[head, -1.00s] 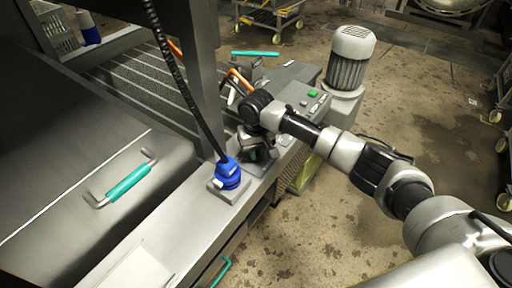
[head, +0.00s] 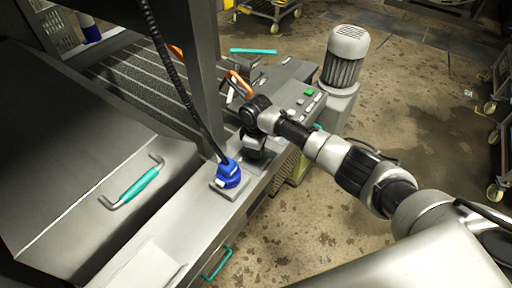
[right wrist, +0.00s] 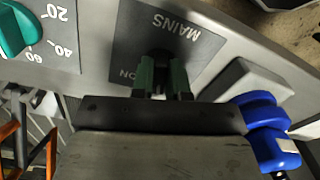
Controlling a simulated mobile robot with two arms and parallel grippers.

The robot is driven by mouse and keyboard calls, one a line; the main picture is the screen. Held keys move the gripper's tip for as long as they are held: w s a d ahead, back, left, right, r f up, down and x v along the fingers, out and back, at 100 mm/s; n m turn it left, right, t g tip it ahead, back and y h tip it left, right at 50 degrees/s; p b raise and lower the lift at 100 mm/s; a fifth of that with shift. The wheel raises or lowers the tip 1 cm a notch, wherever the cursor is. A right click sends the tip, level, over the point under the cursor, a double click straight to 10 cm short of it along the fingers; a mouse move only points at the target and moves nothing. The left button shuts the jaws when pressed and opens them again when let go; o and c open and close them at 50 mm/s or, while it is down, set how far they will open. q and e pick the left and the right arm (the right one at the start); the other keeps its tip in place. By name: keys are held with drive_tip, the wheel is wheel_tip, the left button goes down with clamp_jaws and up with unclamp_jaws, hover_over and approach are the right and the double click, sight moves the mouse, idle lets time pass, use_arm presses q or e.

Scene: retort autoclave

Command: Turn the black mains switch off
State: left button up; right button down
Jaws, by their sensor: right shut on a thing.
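The mains switch plate (right wrist: 205,45) is a dark square marked MAINS and ON in the right wrist view. The black switch knob (right wrist: 160,58) is at its middle, mostly hidden by my right gripper (right wrist: 163,75). The gripper's two greenish-dark fingers are shut on the knob, one on either side. In the head view my right gripper (head: 253,152) points down at the panel, just beyond the blue plug, and hides the switch. The knob's angle is hard to make out. My left gripper is not in view.
A blue plug (head: 228,174) with a black cable stands close beside the gripper, also in the right wrist view (right wrist: 265,120). A teal dial (right wrist: 15,30) sits on the other side. A grey motor (head: 345,55) and panel buttons (head: 308,93) lie beyond. A grey post (head: 193,70) rises at left.

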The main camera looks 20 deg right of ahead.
drive_tip(key=n, duration=0.5)
drive_tip(key=shift+w+n, duration=0.2)
drive_tip(key=shift+n, duration=0.1)
idle(0.5)
drive_tip(key=c, duration=1.1)
unclamp_jaws()
wheel_tip(320, 180, up, 11)
drive_tip(key=shift+f, duration=0.1)
